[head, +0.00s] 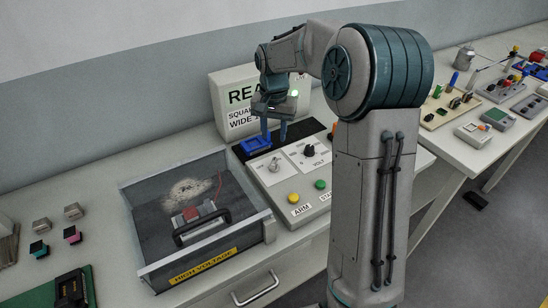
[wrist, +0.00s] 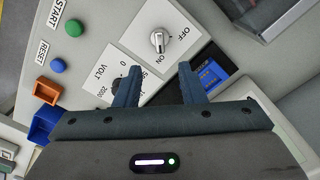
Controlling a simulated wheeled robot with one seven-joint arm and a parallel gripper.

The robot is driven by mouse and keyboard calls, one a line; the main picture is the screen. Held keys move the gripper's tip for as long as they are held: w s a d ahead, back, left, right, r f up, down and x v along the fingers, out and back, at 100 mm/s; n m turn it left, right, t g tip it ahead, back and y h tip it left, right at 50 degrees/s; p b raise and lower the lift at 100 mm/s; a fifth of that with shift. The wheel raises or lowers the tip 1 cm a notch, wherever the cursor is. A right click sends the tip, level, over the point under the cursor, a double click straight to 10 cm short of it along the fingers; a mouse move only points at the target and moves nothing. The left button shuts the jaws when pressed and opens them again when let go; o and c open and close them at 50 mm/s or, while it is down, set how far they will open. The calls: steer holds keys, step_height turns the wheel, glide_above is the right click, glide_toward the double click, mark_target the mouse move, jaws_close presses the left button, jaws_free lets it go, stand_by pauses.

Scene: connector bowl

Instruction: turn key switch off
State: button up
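The key switch (head: 274,165) is a small silver knob on a white plate on the grey control panel. In the wrist view the key switch (wrist: 157,40) sits beside the printed words OFF and ON, and its grip seems to point toward ON. My gripper (head: 274,135) hangs above the back of the panel, behind the switch. In the wrist view my gripper (wrist: 157,78) has its two fingers spread with nothing between them. The switch lies beyond the fingertips, apart from them and nearly centred between them.
A black VOLT dial (head: 309,151) stands right of the switch. ARM (head: 293,198) and START (head: 320,184) buttons are in front. A blue tray (head: 255,145) and a display box (head: 228,92) are behind. An open HIGH VOLTAGE drawer (head: 140,225) is at left.

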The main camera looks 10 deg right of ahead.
mark_target(274, 161)
step_height(274, 161, down, 10)
steer(key=shift+f+p, duration=0.15)
steer(key=shift+p, duration=0.3)
jaws_close()
